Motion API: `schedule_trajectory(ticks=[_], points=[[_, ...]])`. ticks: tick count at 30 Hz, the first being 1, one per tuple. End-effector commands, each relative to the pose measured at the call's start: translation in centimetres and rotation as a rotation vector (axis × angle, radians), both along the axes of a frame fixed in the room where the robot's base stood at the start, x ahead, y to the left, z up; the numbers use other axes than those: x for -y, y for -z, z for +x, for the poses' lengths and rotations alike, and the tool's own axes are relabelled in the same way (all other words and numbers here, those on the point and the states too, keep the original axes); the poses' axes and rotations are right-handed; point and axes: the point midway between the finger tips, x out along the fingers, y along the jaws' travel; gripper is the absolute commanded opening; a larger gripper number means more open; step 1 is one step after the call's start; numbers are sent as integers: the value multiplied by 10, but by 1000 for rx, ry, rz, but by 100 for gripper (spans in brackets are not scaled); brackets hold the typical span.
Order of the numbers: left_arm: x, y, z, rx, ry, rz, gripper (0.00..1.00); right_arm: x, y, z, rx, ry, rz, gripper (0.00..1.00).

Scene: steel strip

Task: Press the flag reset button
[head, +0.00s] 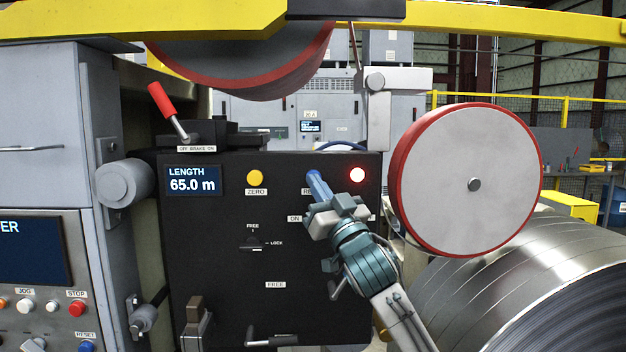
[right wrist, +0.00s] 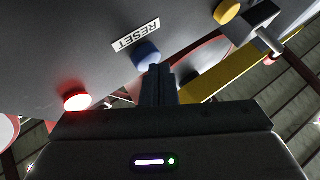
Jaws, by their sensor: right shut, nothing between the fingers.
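The blue button (right wrist: 146,53) sits beside a RESET label (right wrist: 136,37) on the black panel (head: 215,250). In the head view it is mostly hidden by my right gripper (head: 317,183), whose arm rises from the lower right. The right gripper is shut and empty. In the right wrist view its fingertips (right wrist: 157,70) overlap the edge of the blue button; I cannot tell whether they touch or press it. A lit red-white lamp (head: 357,175) is right of the button. My left gripper is not in view.
A yellow ZERO button (head: 255,177) and a LENGTH display (head: 192,180) reading 65.0 m are on the panel's left. A red-rimmed wheel (head: 460,190) stands close right of my arm. Another blue RESET button (head: 86,346) is on the lower-left console.

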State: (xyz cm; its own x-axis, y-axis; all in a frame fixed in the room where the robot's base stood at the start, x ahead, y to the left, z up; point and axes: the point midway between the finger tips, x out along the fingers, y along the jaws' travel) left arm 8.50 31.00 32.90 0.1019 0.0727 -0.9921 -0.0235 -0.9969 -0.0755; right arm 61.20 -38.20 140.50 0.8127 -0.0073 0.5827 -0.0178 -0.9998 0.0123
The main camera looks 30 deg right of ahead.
Motion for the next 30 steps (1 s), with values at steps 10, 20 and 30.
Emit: schedule_trajectory(ticks=[10,20,30], points=[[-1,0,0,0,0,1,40,0,0,0,0,0,0,0],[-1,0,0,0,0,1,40,3,0,4,-1,1,1,0],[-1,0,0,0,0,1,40,5,0,8,0,0,0,0]])
